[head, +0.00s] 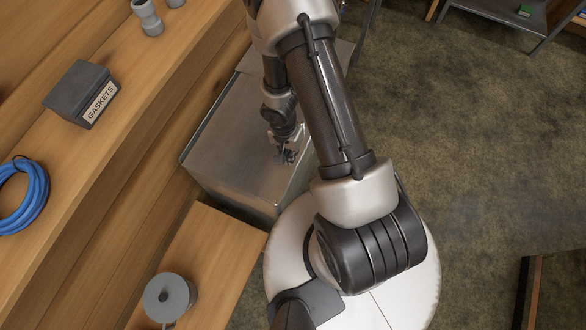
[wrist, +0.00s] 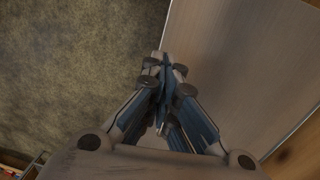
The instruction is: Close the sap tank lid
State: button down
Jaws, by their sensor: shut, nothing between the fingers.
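The sap tank (head: 240,200) is a grey metal box beside the wooden bench. Its lid (head: 225,130) shows as a broad flat metal face on top, and I see no clear gap under its near edge. My gripper (head: 285,157) is over the right part of this face, pointing down, with its fingers shut and empty. In the wrist view the shut fingertips (wrist: 165,62) are at the edge of the metal face (wrist: 235,60), with floor to the left. I cannot tell whether they touch it. My arm hides the tank's far right part.
A wooden bench at left holds a gaskets box (head: 82,93), a blue hose coil (head: 22,195) and grey fittings (head: 148,17). A grey spool (head: 168,297) stands on a lower wooden surface (head: 215,250). The floor (head: 470,150) at right is clear. A metal shelf (head: 500,20) is at top right.

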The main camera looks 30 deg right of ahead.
aim_at(294, 171)
jog(key=f+b, duration=0.2)
jog(key=f, duration=0.1)
jog(key=f+b, duration=0.2)
jog(key=f, duration=0.1)
jog(key=f+b, duration=0.3)
jog(key=shift+s+d+f, duration=0.15)
jog(key=shift+s+d, duration=0.1)
jog(key=shift+s, duration=0.15)
